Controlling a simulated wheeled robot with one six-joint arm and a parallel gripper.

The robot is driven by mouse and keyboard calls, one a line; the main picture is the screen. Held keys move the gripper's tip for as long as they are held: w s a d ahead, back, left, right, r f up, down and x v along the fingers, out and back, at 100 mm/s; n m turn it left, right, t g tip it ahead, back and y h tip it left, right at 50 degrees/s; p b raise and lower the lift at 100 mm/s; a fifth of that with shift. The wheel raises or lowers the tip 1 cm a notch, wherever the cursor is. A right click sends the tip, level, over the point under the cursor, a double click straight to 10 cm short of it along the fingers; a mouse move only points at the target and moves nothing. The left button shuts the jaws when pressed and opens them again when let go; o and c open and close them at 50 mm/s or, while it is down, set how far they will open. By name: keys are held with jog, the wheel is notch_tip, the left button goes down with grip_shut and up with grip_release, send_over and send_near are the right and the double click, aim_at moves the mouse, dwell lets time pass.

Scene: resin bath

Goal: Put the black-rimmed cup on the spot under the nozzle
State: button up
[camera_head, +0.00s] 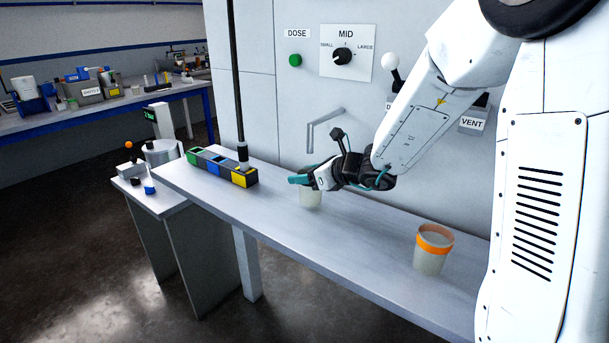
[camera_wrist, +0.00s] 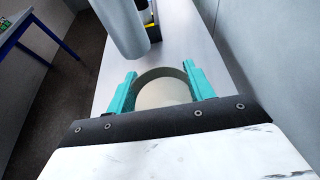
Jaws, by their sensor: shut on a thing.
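My gripper (camera_head: 305,179) has teal fingers and is shut on a pale cup (camera_head: 311,198). The cup is upright at the bench top; I cannot tell whether its base touches. In the wrist view the fingers of my gripper (camera_wrist: 160,90) hold both sides of the cup (camera_wrist: 164,95), whose rim looks dark; in the head view its top is hidden behind my gripper. A bent grey pipe, seemingly the nozzle (camera_head: 325,124), comes out of the wall panel behind my gripper. A grey cylinder (camera_wrist: 121,28) shows ahead of the cup. I cannot make out the spot.
A cup with an orange band (camera_head: 429,262) stands on the bench (camera_head: 370,245) to the right. A block with green, blue and yellow sections (camera_head: 222,168) lies to the left, with a dark upright rod (camera_head: 236,80) above it. A small side table (camera_head: 160,198) stands further left.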

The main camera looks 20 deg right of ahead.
jog(key=shift+a+f, duration=0.15)
jog(key=shift+f, duration=0.25)
jog(key=shift+f, duration=0.15)
jog(key=o, duration=0.9)
jog(key=shift+o, duration=0.2)
